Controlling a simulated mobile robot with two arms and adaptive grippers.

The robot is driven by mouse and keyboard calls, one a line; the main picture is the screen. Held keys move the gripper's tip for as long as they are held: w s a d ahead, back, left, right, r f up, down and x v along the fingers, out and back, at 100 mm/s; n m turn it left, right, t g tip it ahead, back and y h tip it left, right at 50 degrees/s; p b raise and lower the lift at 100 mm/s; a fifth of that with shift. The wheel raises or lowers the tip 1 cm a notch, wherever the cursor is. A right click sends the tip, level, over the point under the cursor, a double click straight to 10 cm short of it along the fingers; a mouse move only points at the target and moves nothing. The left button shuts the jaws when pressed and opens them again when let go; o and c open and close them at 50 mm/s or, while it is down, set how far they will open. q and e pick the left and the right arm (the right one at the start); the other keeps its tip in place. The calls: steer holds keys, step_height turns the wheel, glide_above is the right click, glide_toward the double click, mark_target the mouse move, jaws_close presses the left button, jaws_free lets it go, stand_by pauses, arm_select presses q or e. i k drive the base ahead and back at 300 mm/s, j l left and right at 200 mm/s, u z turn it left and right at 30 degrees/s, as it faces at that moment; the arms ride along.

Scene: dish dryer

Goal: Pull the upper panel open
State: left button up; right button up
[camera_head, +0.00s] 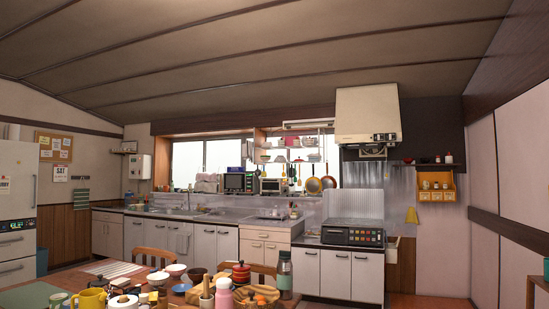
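Neither of my grippers shows in the head view. I cannot tell which panel is the upper panel. A small white box-shaped appliance (272,186) with a dark front stands on the ledge by the window. A microwave-like appliance (239,182) with a dark front and a coloured strip stands left of it. Both look closed, but they are far off and small. A dark appliance with several knobs (353,236) sits on the lower counter at the right.
A dining table (176,292) crowded with cups, bowls, a pink bottle (224,295) and a green bottle (285,273) fills the foreground. White cabinets (204,245) line the back wall. A refrigerator (17,205) stands at the left. Some floor shows at the right.

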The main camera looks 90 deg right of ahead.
mark_target(522, 125)
steer(key=z, duration=4)
